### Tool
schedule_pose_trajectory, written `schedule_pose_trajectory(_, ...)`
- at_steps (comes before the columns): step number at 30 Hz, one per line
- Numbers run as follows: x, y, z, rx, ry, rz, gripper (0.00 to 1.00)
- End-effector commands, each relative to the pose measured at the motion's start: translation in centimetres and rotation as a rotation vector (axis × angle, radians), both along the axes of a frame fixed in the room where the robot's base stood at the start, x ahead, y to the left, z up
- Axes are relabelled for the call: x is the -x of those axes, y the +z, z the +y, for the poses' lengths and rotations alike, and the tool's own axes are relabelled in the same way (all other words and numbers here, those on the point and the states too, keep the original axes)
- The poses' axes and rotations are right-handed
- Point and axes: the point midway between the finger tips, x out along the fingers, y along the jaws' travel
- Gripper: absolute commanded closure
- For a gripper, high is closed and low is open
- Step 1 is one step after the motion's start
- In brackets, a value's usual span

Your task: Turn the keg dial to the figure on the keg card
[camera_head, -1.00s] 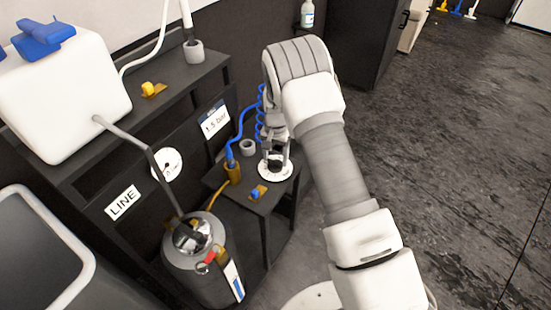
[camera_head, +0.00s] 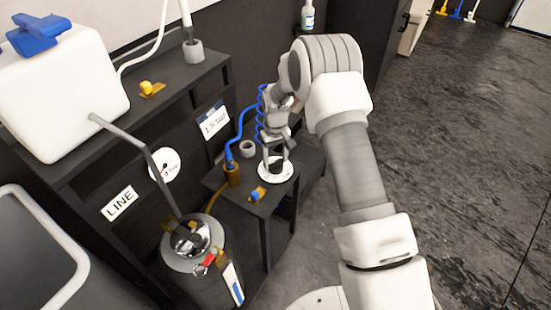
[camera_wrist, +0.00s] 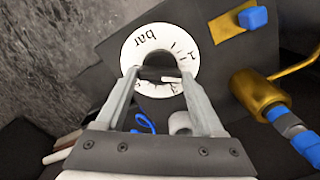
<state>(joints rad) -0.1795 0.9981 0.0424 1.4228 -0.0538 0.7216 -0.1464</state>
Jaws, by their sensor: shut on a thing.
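The keg dial is a white disc (camera_head: 262,172) with a dark knob, on the small dark stand. It also shows in the wrist view (camera_wrist: 147,40), where "bar" and tick marks are readable in part. My gripper (camera_head: 275,160) is over the dial from above. In the wrist view my gripper (camera_wrist: 160,76) has its two fingers at the sides of the dark knob (camera_wrist: 160,74), shut on it. The knob's pointer direction is hard to tell. The card (camera_head: 214,121) on the back panel reads about "1.5 bar".
A steel keg (camera_head: 195,245) stands at the front with a red-tagged coupler. A brass fitting (camera_head: 232,173) with a blue hose and a blue-handled valve (camera_head: 257,194) sit beside the dial. Another round gauge (camera_head: 164,165) and a "LINE" label (camera_head: 119,203) are at left. Floor at right is clear.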

Motion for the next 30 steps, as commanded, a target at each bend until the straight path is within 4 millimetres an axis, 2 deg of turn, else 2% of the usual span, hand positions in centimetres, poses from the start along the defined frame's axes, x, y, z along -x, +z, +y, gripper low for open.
schedule_pose_trajectory(9,0.00,0.05,0.05,-0.001,0.070,0.000,0.86)
schedule_pose_trajectory(21,0.00,0.06,0.04,0.000,0.073,0.000,0.86)
schedule_pose_trajectory(22,0.01,0.06,0.04,0.000,0.073,0.000,0.27)
schedule_pose_trajectory(26,0.00,0.05,0.03,0.000,0.073,0.000,0.03)
schedule_pose_trajectory(27,0.00,0.04,0.03,0.000,0.073,0.000,0.00)
schedule_pose_trajectory(30,0.00,0.03,0.02,0.000,0.073,0.000,0.00)
